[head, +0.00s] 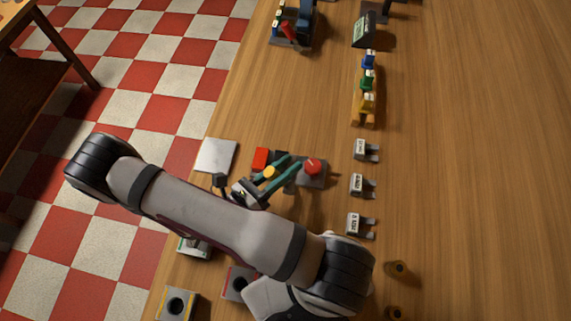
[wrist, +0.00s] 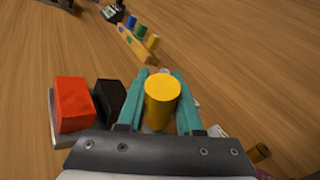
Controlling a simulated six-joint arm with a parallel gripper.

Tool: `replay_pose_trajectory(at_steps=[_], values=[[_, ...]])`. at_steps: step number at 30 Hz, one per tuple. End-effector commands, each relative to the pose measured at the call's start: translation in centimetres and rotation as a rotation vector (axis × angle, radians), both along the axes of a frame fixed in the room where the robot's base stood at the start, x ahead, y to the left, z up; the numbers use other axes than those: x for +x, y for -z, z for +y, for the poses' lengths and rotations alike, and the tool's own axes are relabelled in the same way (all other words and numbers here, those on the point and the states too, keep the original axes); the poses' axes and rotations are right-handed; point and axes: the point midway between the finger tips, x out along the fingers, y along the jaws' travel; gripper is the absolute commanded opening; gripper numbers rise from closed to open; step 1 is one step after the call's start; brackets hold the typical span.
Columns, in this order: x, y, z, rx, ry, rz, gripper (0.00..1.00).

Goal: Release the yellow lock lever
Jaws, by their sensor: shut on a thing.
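The yellow lock lever shows as a yellow round-topped knob (wrist: 161,92) between my fingers in the wrist view. It also shows in the head view (head: 269,172). My gripper (wrist: 160,74) has two teal fingers, one on each side of the knob, and is shut on it. In the head view my gripper (head: 294,160) reaches over the device from the lower left. The lower part of the lever and its mount are hidden by the knob and my gripper.
A red block (wrist: 72,103) and a black block (wrist: 110,98) stand close left of my fingers. A red round knob (head: 313,167) on a grey box is just right of the fingers. Several grey labelled clips (head: 362,185) line up farther right. The table's right side is clear.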

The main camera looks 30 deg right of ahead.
Motion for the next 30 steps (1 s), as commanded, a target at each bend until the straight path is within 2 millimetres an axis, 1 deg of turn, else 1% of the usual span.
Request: replay_pose_trajectory(at_steps=[23,30], values=[[0.0,-0.03,0.06,0.0,0.0,-0.003,0.0],[-0.25,-0.14,-0.2,0.045,0.0,-0.046,0.0]])
